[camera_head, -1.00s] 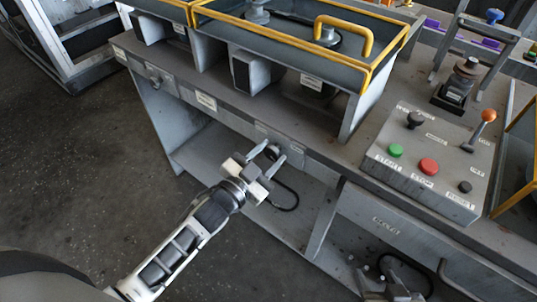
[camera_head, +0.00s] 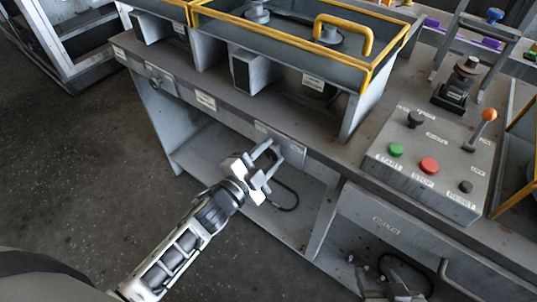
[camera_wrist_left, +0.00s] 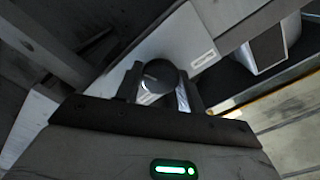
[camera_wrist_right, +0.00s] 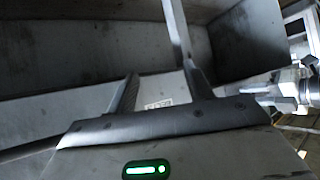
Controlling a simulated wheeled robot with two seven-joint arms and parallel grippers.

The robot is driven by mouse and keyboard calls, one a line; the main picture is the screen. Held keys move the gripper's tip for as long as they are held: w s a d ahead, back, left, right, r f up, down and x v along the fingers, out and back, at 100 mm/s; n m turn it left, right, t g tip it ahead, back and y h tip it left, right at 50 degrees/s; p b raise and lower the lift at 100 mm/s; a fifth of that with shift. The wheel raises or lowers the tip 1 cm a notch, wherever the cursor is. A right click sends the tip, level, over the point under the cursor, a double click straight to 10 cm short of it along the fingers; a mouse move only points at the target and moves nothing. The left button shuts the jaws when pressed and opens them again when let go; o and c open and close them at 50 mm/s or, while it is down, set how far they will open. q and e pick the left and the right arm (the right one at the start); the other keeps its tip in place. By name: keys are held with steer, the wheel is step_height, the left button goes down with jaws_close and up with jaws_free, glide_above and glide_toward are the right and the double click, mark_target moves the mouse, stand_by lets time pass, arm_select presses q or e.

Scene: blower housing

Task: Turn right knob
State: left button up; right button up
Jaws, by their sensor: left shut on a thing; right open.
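The right knob is a dark round knob, seen in the left wrist view (camera_wrist_left: 160,76) between my left fingers. It sits on the light front panel (camera_head: 292,150) below the bench top. My left gripper (camera_head: 273,155) reaches up to this panel and is shut on the knob; the fingers hide most of it in the head view. A similar fitting (camera_head: 160,82) sits farther left on the bench front. My right gripper (camera_wrist_right: 160,82) is open and empty in the right wrist view, facing grey bench surfaces.
The bench has a control box with a green button (camera_head: 396,150), a red button (camera_head: 429,166) and an orange-topped lever (camera_head: 489,115). A yellow-edged housing (camera_head: 375,80) stands on top. A black cable loop (camera_head: 291,200) hangs below the panel. The floor at left is clear.

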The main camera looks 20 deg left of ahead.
stand_by(0.3)
arm_select(q)
steer(key=o, duration=1)
steer(key=shift+c, duration=0.2)
steer(key=b+v, duration=0.1)
steer(key=v, duration=1.5)
steer(key=shift+b, duration=0.3)
steer(key=s+d+f+n+g+y, duration=0.2)
steer(key=d+f+n+g, duration=0.3)
steer(key=f+n, duration=0.4)
steer(key=n+g+y, duration=0.1)
steer(key=n, duration=0.2)
steer(key=shift+s+g, duration=0.2)
steer(key=shift+g, duration=0.1)
